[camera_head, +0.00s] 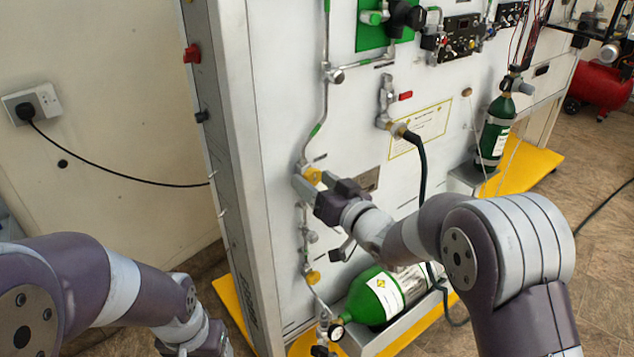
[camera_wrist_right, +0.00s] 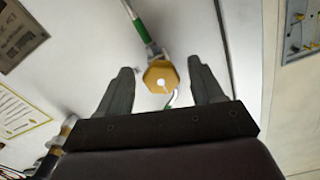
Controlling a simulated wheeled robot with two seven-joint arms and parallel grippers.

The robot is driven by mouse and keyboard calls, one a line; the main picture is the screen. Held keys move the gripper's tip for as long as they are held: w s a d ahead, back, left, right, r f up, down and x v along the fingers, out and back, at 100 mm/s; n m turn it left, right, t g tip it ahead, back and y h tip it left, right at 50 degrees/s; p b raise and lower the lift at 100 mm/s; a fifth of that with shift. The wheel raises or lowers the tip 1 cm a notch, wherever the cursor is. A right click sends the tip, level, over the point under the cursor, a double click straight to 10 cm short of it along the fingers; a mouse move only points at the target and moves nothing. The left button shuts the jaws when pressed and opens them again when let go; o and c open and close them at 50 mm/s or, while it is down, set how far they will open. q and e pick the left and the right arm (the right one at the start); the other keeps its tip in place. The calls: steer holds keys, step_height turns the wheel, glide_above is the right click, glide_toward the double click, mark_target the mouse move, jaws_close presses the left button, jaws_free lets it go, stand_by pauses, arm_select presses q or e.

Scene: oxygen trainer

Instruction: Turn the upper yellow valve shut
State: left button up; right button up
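The upper yellow valve (camera_head: 312,176) sits on the thin pipe near the left edge of the white panel. In the right wrist view its yellow knob (camera_wrist_right: 161,77) lies ahead, between the two fingertips. My right gripper (camera_head: 306,180) is open, with one finger on each side of the knob; it also shows in the right wrist view (camera_wrist_right: 158,80). Gaps show between the knob and both fingers. The lower yellow valve (camera_head: 312,277) is further down the same pipe. My left gripper (camera_head: 205,340) is at the bottom edge, partly cut off, and its fingers cannot be made out.
A green cylinder (camera_head: 375,297) lies in a tray at the panel's foot. Another green cylinder (camera_head: 495,130) stands at the right. A black hose (camera_head: 422,165) hangs from a fitting right of my right gripper. The panel's metal side edge (camera_head: 235,150) is close on the left.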

steer(key=v, duration=1.2)
steer(key=shift+s+d, duration=0.15)
steer(key=shift+s, duration=0.15)
